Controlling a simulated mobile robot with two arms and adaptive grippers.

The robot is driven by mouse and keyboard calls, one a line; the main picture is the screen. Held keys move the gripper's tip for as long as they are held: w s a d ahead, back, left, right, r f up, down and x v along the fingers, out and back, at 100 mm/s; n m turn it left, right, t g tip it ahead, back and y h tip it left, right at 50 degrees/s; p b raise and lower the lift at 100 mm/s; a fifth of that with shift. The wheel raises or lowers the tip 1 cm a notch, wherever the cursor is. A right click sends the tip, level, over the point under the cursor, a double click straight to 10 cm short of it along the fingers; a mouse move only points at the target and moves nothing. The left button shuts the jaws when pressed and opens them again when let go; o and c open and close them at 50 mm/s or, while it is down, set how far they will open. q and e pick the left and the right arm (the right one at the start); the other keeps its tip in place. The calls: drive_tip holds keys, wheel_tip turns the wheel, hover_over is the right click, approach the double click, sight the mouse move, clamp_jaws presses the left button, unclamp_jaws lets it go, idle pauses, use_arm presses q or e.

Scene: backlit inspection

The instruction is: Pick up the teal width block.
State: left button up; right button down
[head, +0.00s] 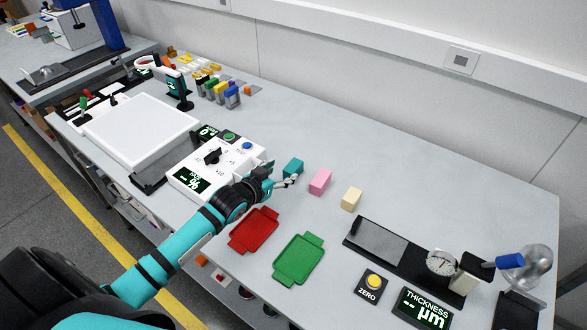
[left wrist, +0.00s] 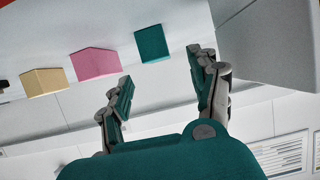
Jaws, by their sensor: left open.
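The teal width block (head: 293,167) stands on the table in the head view, left of the pink block (head: 320,182) and the cream block (head: 351,199). My left gripper (head: 283,179) is right by the teal block, at its near left side. In the left wrist view the teal block (left wrist: 152,44) shows beyond the spread fingers of my left gripper (left wrist: 165,75), with nothing between them. The pink block (left wrist: 96,63) and cream block (left wrist: 45,81) are to its left there. My right gripper is not in view.
A white control box (head: 208,166) stands close left of my left gripper. A red tray (head: 254,230) and a green tray (head: 298,259) lie in front. A thickness gauge (head: 440,262) stands at the right. The table behind the blocks is clear.

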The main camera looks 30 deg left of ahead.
sight(293, 166)
use_arm(q)
drive_tip(key=shift+w+f, duration=0.1)
drive_tip(key=shift+w, duration=0.35)
drive_tip(key=p+x, duration=0.1)
drive_tip(key=x, duration=0.3)
drive_tip(key=shift+w+d+f, duration=0.1)
drive_tip(key=shift+w+d, duration=0.1)
drive_tip(key=shift+w, duration=0.1)
clamp_jaws()
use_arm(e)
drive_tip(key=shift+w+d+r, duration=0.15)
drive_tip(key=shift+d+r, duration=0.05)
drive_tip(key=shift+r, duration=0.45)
